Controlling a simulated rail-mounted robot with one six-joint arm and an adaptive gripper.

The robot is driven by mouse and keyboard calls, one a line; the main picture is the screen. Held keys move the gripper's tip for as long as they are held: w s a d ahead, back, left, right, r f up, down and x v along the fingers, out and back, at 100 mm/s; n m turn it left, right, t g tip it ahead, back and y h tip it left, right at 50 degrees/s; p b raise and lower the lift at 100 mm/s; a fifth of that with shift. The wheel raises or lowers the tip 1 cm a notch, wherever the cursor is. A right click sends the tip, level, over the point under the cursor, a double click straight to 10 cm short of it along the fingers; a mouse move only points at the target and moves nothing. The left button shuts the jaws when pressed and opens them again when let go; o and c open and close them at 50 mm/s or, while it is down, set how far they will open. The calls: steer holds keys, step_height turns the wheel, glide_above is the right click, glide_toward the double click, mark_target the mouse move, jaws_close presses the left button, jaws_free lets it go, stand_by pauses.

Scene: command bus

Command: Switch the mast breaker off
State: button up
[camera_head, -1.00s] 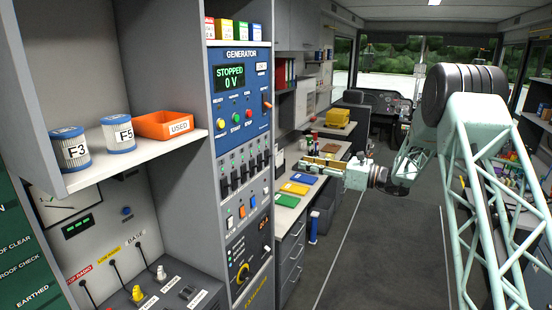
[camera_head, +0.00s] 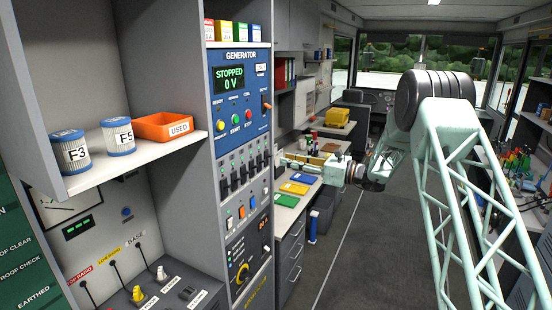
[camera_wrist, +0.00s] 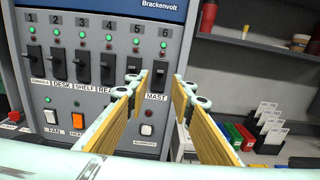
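The mast breaker (camera_wrist: 159,75) is the black switch numbered 6, at the right end of a row on the grey panel. Its green lamp is lit, and a MAST label (camera_wrist: 157,97) sits below it. I cannot tell its lever position for certain. My gripper (camera_wrist: 161,82) is open and empty, with its two yellow-sided fingers pointing at the panel on either side of the mast breaker in the wrist view. In the head view my gripper (camera_head: 284,160) is just right of the breaker row's end. Contact cannot be judged.
Several more breakers (camera_wrist: 83,67) stand to the left, and the left finger partly covers number 5. Below are a white rocker (camera_wrist: 50,117), an orange rocker (camera_wrist: 78,117) and another white switch (camera_wrist: 147,130). A counter (camera_head: 287,198) with coloured folders lies beside the panel.

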mark_target(269, 157)
steer(key=x, duration=0.6)
steer(key=shift+p, duration=0.3)
steer(key=shift+c, duration=0.6)
jaws_close()
